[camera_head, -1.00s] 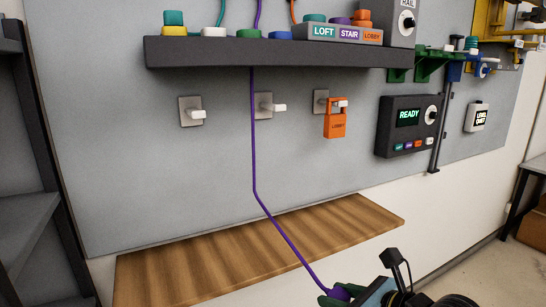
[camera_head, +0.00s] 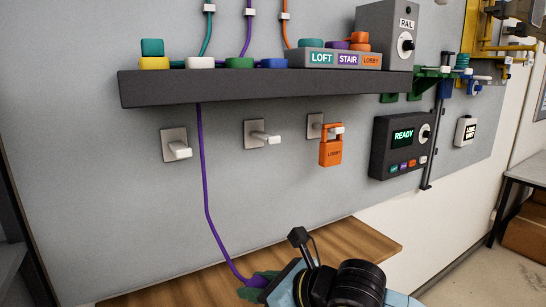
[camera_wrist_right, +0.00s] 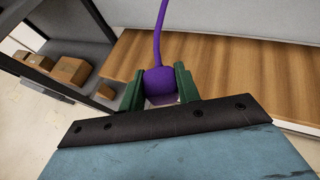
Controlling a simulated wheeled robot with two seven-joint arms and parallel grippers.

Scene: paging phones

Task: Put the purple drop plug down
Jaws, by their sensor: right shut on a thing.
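The purple drop plug (camera_wrist_right: 160,82) sits between the green fingers of my right gripper (camera_wrist_right: 158,90), which is shut on it. In the head view the plug (camera_head: 257,281) shows only in part beside my right gripper (camera_head: 262,285), low in the picture. Its purple cord (camera_head: 205,180) runs up from the plug to the dark shelf. In the wrist view the plug is over or near the left end of the wooden ledge (camera_wrist_right: 215,70); I cannot tell whether it touches. My left gripper is not in view.
The dark shelf (camera_head: 270,82) carries coloured blocks and the LOFT, STAIR, LOBBY box. Below it are white hooks (camera_head: 177,150), one holding an orange LOBBY tag (camera_head: 330,152). A READY panel (camera_head: 403,142) is at right. The wooden ledge (camera_head: 345,240) looks bare.

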